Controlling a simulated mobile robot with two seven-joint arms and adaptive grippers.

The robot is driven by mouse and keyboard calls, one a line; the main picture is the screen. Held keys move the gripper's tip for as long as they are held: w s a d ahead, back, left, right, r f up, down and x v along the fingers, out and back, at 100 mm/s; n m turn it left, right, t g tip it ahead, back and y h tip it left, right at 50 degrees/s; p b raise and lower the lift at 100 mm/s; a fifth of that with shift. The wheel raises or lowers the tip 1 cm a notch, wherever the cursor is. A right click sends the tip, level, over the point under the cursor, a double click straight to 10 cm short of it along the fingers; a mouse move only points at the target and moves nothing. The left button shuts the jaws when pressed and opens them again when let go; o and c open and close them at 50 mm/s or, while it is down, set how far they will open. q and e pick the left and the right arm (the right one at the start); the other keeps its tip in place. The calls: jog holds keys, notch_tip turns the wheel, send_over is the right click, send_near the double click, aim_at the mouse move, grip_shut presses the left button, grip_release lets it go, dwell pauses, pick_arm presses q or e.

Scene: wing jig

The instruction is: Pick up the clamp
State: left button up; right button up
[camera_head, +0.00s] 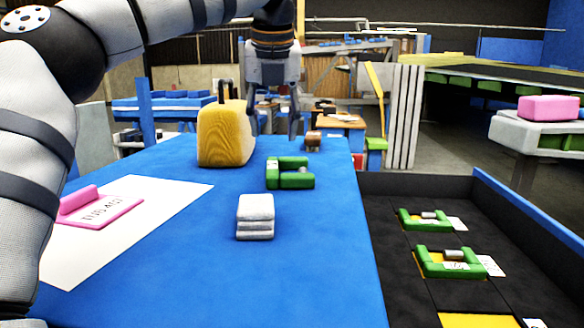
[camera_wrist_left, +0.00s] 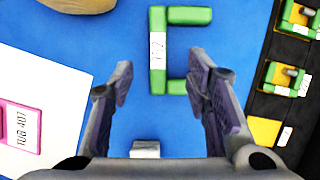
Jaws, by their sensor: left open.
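A green C-shaped clamp (camera_head: 290,181) lies on the blue table, its open side to the right. It also shows at the top middle of the left wrist view (camera_wrist_left: 158,78), with a white label on its back bar. My left gripper (camera_head: 273,128) hangs fingers down over the far part of the table, above and beyond the clamp in the head view. In the left wrist view its fingers (camera_wrist_left: 162,76) are spread apart, with bare blue table and the clamp's near end between them. It holds nothing. My right gripper is not in view.
A yellow block-like object (camera_head: 225,135) stands behind the clamp, left. A small white stacked block (camera_head: 255,217) sits in front of it. A white sheet with a pink labelled piece (camera_head: 100,208) lies left. A dark tray (camera_head: 400,290) at right holds two green clamps (camera_head: 425,220).

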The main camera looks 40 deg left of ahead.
aim_at(273, 165)
pick_arm(q)
jog(key=x, duration=0.8)
jog(key=shift+s+f, duration=0.25)
jog(key=shift+f, duration=0.05)
jog(key=shift+r, duration=0.1)
grip_shut()
